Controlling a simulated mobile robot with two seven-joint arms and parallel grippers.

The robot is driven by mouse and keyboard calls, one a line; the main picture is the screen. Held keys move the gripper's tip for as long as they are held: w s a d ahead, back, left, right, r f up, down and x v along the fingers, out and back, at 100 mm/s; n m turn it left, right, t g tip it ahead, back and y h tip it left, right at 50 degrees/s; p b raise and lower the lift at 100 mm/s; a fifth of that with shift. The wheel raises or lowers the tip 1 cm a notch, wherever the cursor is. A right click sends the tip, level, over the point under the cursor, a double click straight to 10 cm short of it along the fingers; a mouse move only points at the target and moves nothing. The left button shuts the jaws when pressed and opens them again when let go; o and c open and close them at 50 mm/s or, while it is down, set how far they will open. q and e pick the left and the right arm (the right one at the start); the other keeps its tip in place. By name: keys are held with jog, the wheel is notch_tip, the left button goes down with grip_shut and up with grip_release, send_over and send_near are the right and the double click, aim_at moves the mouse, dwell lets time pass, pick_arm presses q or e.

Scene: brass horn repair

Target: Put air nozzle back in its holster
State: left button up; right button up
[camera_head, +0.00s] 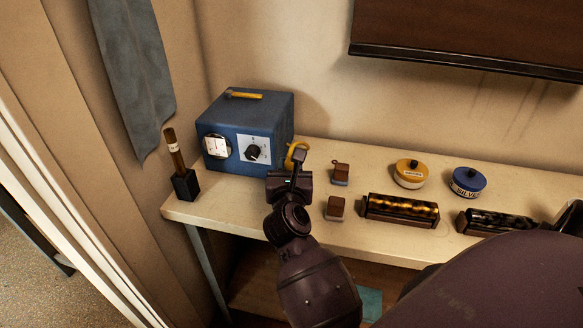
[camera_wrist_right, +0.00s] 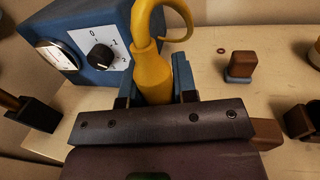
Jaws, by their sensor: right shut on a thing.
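The yellow air nozzle (camera_wrist_right: 155,75) stands between the fingers of my right gripper (camera_wrist_right: 156,92) in the wrist view. It has a thick body and a thin neck that curves over to the right. In the head view only its yellow curve (camera_head: 299,152) shows above my right gripper (camera_head: 291,168), in front of the right side of the blue box. My right gripper is shut on the nozzle, over the bench. I cannot make out a holster for certain. My left gripper is not in view.
The blue box (camera_head: 250,108) with a dial and gauge stands at the back left. A black holder (camera_head: 186,184) with a brown stick is left of it. Small brown blocks (camera_head: 335,208), two round tins (camera_head: 410,174) and dark racks (camera_head: 400,212) lie to the right on the bench (camera_head: 290,213).

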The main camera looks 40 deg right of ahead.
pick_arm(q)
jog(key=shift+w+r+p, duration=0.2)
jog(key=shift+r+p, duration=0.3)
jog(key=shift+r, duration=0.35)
pick_arm(e)
jog(key=shift+r, duration=0.1)
dwell(1.6)
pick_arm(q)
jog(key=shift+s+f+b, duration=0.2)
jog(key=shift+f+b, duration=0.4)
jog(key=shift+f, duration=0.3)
pick_arm(e)
jog(key=shift+f, duration=0.95)
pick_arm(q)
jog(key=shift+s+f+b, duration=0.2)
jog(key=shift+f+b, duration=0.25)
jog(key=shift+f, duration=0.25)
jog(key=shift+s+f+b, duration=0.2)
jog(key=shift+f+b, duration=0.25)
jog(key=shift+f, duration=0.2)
pick_arm(e)
jog(key=shift+f, duration=1.15)
jog(key=o, duration=1)
jog(key=shift+f, duration=0.1)
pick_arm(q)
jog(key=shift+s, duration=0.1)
pick_arm(e)
jog(key=shift+a, duration=0.1)
